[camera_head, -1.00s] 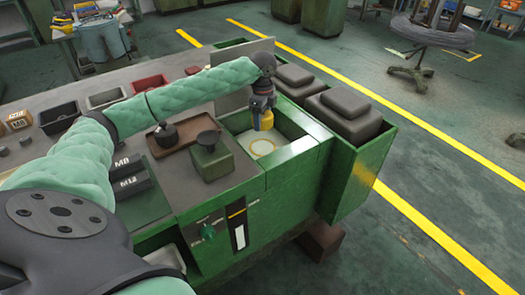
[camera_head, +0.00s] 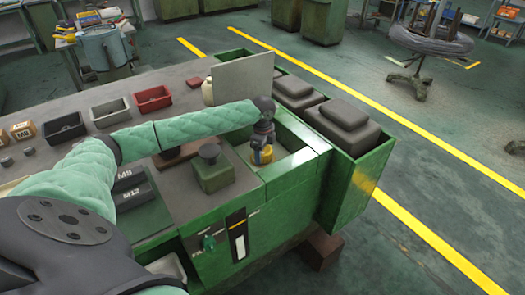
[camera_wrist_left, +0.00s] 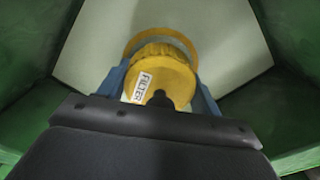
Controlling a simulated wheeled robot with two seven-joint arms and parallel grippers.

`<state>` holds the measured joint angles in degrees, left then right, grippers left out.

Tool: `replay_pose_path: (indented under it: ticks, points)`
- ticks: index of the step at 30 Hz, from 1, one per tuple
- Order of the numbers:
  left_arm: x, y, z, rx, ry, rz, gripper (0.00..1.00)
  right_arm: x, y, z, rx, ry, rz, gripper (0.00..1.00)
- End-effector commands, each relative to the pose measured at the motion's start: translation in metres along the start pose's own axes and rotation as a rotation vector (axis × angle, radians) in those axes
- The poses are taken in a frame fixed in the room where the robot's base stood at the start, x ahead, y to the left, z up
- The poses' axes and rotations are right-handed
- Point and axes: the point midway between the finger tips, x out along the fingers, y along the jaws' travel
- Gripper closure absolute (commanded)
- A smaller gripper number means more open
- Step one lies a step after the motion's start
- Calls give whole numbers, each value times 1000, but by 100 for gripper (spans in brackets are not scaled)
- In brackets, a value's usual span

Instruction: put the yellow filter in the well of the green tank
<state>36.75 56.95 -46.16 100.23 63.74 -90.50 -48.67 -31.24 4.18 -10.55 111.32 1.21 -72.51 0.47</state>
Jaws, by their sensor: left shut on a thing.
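The yellow filter (camera_head: 265,154) with a white label is between the blue fingers of my left gripper (camera_head: 261,157), which is shut on it. My left gripper is down inside the open green tank (camera_head: 292,163). In the left wrist view the filter (camera_wrist_left: 162,75) sits between the two fingers (camera_wrist_left: 160,88), its label facing the camera. A yellow ring (camera_wrist_left: 160,33) on the pale tank floor (camera_wrist_left: 225,45) shows just beyond the filter, partly hidden by it. I cannot tell whether the filter touches the floor. My right gripper is out of view.
Green tank walls (camera_wrist_left: 285,50) stand close on both sides of the gripper. A small green block with a dark knob (camera_head: 212,172) stands left of the tank. Grey stacked blocks (camera_head: 345,115) are to its right. An upright grey panel (camera_head: 243,82) stands behind.

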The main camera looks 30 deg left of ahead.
Motion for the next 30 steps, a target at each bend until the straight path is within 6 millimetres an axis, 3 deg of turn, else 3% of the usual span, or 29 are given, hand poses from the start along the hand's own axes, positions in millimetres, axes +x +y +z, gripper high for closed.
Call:
replay_pose_path:
  ticks: [12, 13, 16, 26, 30]
  points:
    - [2, 0, 0, -1, 0, 0, 61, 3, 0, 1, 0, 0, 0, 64]
    - [2, 0, 0, -1, 0, 0, 32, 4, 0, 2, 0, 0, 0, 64]
    - [2, 0, 0, -1, 0, 0, 14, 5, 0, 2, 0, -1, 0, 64]
    - [1, 0, 0, -1, 0, -1, 14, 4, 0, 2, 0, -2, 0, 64]
    - [-8, -1, 0, -1, 1, -2, 14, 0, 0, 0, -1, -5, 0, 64]
